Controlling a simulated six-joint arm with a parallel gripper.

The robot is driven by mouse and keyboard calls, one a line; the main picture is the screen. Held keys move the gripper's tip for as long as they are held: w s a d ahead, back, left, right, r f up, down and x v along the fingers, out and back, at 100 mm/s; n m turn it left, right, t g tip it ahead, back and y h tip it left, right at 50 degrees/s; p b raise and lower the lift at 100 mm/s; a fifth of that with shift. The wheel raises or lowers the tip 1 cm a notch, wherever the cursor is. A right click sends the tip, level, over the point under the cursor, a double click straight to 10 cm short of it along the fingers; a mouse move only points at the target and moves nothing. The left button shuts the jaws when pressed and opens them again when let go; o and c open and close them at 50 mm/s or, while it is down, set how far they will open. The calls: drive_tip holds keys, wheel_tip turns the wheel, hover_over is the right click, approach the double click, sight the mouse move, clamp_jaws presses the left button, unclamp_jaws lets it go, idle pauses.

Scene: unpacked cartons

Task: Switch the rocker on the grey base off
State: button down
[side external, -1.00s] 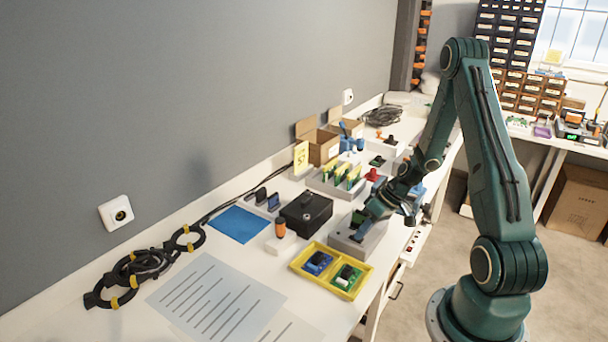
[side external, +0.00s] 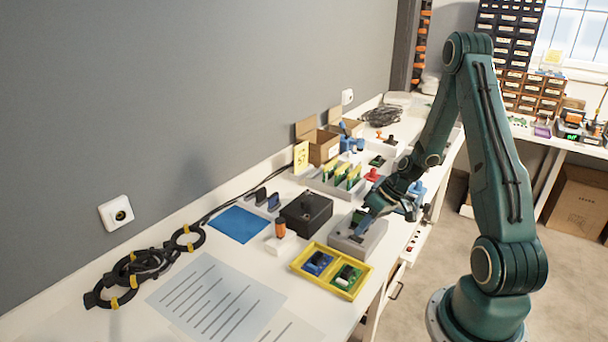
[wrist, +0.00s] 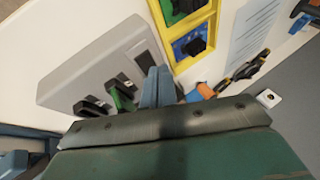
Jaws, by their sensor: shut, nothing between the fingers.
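The grey base (side external: 345,240) is a low box near the bench's front edge in the side view. In the wrist view the grey base (wrist: 85,72) lies left of my fingers and carries dark raised parts (wrist: 92,106) with pale marks, plus a green part (wrist: 121,99). I cannot tell which of these is the rocker or which way it is tipped. My gripper (side external: 361,224) is low over the base, its fingers shut and empty. In the wrist view my gripper (wrist: 157,86) shows beside the green part. I cannot tell whether it touches anything.
A yellow tray (side external: 350,294) with blue and green parts stands just in front of the base. A black box (side external: 305,214) and an orange-topped item (side external: 280,230) stand left of it. Green-and-yellow cards in a rack (side external: 335,187) and a red part (side external: 371,175) stand behind.

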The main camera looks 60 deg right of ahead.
sight(358, 239)
drive_tip(key=shift+r, duration=0.1)
drive_tip(key=shift+w+r, duration=0.15)
drive_tip(key=shift+r, duration=1.05)
drive_tip(key=shift+w+r, duration=0.15)
drive_tip(key=shift+r, duration=1)
drive_tip(key=s+a+r+n+g+h, duration=0.1)
drive_tip(key=s+a+r+n+h, duration=0.15)
drive_tip(key=a+r, duration=1.15)
drive_tip(key=s+a+r+t+h, duration=0.2)
drive_tip(key=s+a+r, duration=0.4)
drive_tip(key=s+r, duration=0.4)
drive_tip(key=shift+s+r, duration=0.15)
drive_tip(key=shift+s, duration=0.65)
